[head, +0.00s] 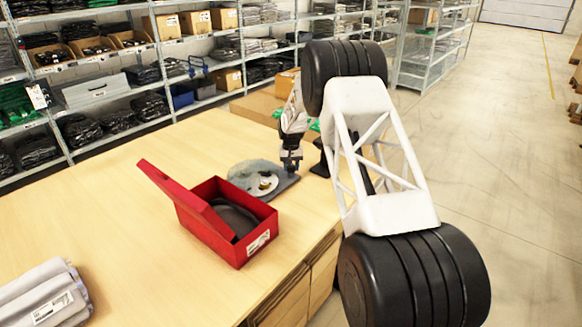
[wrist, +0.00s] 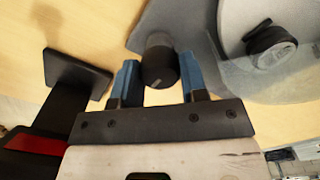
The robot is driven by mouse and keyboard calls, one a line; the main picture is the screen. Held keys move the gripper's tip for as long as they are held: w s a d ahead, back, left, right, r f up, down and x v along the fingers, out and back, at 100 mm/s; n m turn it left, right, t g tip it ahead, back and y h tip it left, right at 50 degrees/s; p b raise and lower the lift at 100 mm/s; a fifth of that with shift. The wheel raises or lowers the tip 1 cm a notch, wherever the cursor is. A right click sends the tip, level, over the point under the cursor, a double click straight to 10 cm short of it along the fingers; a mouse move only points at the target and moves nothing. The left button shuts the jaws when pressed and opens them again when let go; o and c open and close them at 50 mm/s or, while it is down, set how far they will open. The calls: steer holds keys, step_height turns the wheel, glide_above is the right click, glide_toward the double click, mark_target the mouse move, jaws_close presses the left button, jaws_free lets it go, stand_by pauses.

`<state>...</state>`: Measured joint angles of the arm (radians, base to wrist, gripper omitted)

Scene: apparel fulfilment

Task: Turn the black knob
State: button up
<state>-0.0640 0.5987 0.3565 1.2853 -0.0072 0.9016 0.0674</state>
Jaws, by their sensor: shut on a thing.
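A grey base plate (head: 285,184) with a grey, partly see-through disc (head: 240,174) lies on the wooden table beside an open red box. In the wrist view a black cylindrical knob (wrist: 158,66) stands at the plate's (wrist: 185,22) edge, between the blue fingers of my gripper (wrist: 157,78). My gripper is shut on this knob. A second dark round knob (wrist: 272,46) sits on the disc, apart from my fingers. In the head view my gripper (head: 291,163) is low over the plate's far end, and the held knob is too small to make out.
The red box (head: 237,245) with a raised lid holds a dark item, close to the plate. A black stand (head: 322,160) is just right of my gripper; its flat plate (wrist: 78,73) shows in the wrist view. Folded grey garments (head: 45,296) lie at the left. The table's middle is clear.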

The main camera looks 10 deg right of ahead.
steer(key=o, duration=0.9)
steer(key=shift+o, duration=0.2)
steer(key=shift+r, duration=0.1)
steer(key=shift+r, duration=3.8)
